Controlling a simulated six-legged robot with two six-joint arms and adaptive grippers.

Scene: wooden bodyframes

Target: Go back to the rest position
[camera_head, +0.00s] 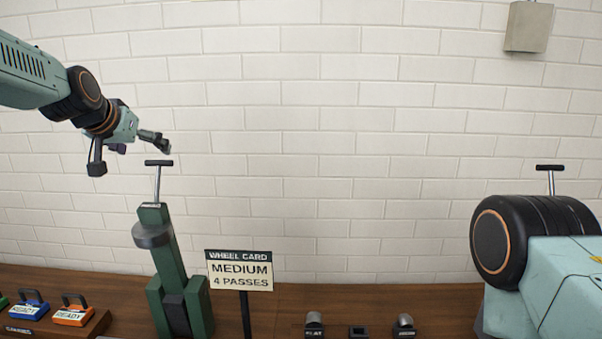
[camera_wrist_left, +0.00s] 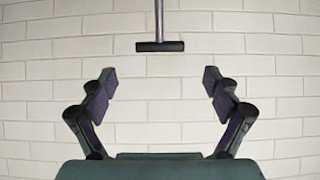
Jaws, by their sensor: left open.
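My left gripper (camera_head: 140,144) is open and empty in the head view, just above a black T-handle (camera_head: 159,163). The handle tops a silver rod on a tilted green stand (camera_head: 170,265) with a grey round collar. In the left wrist view, my left gripper (camera_wrist_left: 160,88) shows its two fingers spread wide. The T-handle (camera_wrist_left: 159,46) lies beyond and between them, and I see no contact. My right arm (camera_head: 545,260) fills the lower right of the head view; its gripper is not visible.
A sign (camera_head: 240,271) reads "WHEEL CARD MEDIUM 4 PASSES". Small dark fixtures (camera_head: 357,331) stand on the wooden bench. Another T-handle (camera_head: 550,168) shows behind my right arm. A grey box (camera_head: 528,27) hangs on the brick wall.

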